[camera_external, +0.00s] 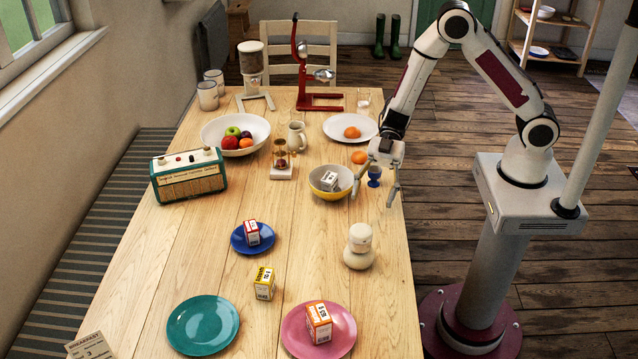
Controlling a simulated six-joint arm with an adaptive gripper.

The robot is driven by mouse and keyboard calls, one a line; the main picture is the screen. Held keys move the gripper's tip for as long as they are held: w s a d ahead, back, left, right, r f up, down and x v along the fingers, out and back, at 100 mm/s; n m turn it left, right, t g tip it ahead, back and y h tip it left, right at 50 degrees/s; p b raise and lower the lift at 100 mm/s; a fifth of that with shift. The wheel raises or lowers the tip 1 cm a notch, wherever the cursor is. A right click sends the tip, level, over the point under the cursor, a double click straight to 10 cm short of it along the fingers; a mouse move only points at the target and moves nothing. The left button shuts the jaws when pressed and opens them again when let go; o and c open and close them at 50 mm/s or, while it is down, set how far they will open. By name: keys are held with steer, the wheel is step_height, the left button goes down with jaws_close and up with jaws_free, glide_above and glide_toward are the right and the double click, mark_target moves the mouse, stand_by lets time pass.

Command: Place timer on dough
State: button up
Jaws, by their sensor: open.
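A pale cream stack stands on the right side of the table: a smaller rounded piece (360,237) rests on a wider, dough-like lump (358,257). The upper piece may be the timer and the lower one the dough, but I cannot tell for sure. A brown and dark red hourglass-like object (281,155) stands on a white square base at mid-table.
Beside my gripper are a yellow bowl (330,194) holding a small box, a blue egg cup (374,180) and an orange (359,157). Blue (240,244), teal (203,325) and pink (337,345) plates lie nearer. A radio (189,180) stands left.

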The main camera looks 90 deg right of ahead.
steer(key=shift+w+r, duration=0.1)
steer(key=w+d+r+m+t+h, duration=0.3)
steer(key=w+d+r+t+h, duration=0.2)
steer(key=w+d+r+h, duration=0.3)
steer(key=s+d+r+m+t+h, duration=0.2)
steer(key=s+d+r+m+h, duration=0.3)
steer(key=d+r, duration=0.5)
steer(key=s+d+r+m+g+h, duration=0.1)
steer(key=s+d+r+m, duration=0.1)
steer(key=s, duration=0.5)
steer(key=s+d+r+m+g+h, duration=0.1)
steer(key=s+r+m+g, duration=0.1)
steer(key=s, duration=0.4)
steer(key=s+a+f+m+g+y, duration=0.1)
steer(key=s+a, duration=0.1)
steer(key=s, duration=0.6)
steer(key=s+a+f+m+g+y, duration=0.1)
steer(key=s+a, duration=0.2)
steer(key=s, duration=0.5)
steer(key=shift+s+a+f+g, duration=0.15)
steer(key=shift+s+a+g, duration=0.05)
steer(key=shift+s+g, duration=0.1)
